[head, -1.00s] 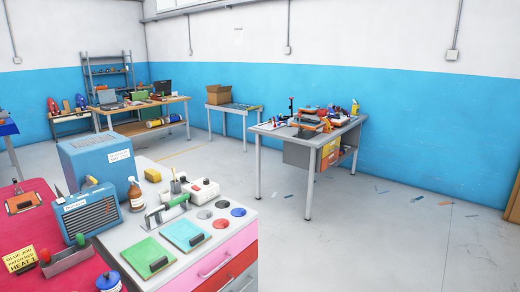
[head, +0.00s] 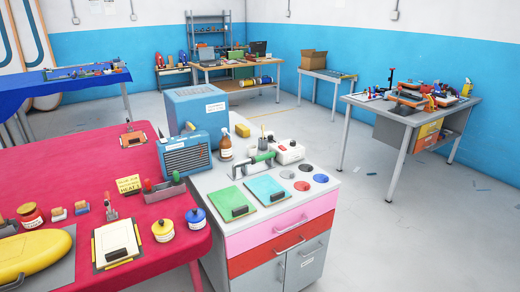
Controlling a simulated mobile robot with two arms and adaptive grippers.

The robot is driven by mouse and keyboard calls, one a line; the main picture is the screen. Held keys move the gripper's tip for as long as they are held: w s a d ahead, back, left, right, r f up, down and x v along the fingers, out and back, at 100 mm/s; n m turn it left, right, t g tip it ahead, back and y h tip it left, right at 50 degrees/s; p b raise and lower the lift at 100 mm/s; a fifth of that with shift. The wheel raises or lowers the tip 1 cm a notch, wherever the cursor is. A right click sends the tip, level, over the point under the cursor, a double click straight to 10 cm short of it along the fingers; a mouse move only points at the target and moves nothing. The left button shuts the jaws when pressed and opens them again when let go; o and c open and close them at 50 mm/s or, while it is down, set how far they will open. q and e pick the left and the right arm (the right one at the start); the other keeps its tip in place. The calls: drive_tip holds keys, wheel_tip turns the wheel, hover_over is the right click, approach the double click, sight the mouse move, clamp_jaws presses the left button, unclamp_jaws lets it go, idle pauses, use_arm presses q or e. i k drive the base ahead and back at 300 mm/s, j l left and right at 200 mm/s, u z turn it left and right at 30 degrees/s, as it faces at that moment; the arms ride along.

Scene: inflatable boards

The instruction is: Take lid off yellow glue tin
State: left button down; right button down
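A small round yellow tin (head: 163,231) stands on the red-covered table, near its front right part. Neither of my grippers shows in the head view.
A clipboard (head: 117,245) lies left of the yellow tin. A yellow inflatable board (head: 35,255), a red tin (head: 30,215) and small brushes are further left on the red table (head: 85,180). A grey drawer cabinet (head: 300,272) adjoins on the right. Open floor lies further right.

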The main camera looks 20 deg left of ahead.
sight(161, 228)
drive_tip(key=u, duration=1.4)
